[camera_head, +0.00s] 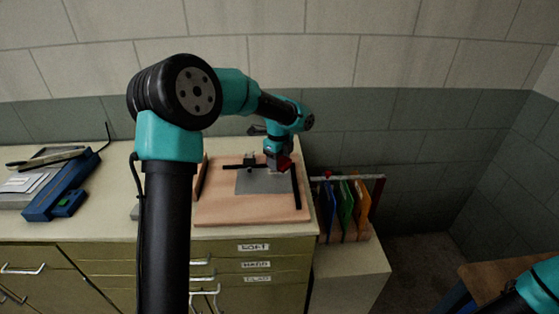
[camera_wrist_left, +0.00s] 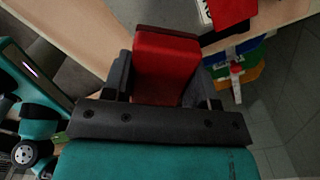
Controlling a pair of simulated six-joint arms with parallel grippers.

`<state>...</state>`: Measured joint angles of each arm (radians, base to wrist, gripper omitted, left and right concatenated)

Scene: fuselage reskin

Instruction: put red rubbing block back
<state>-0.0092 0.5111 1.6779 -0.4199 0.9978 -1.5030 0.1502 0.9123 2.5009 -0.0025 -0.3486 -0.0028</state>
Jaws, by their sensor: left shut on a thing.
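The red rubbing block (camera_wrist_left: 166,68) is held between the two dark fingers of my left gripper (camera_wrist_left: 160,80) in the left wrist view. In the head view my left gripper (camera_head: 277,154) is above the right part of the grey sheet (camera_head: 262,182), with the red block (camera_head: 284,163) showing small under it. The gripper is shut on the block. The grey sheet lies on a tan board (camera_head: 235,210) with dark strips along its edges. Part of my right arm shows at the lower right of the head view; its gripper is out of view.
A rack (camera_head: 346,177) with several coloured panels stands right of the counter on a lower cabinet (camera_head: 365,268). A blue tool (camera_head: 62,190) and papers lie at the counter's left. A wooden table (camera_head: 500,275) is at lower right. Another red object (camera_wrist_left: 226,12) shows in the wrist view.

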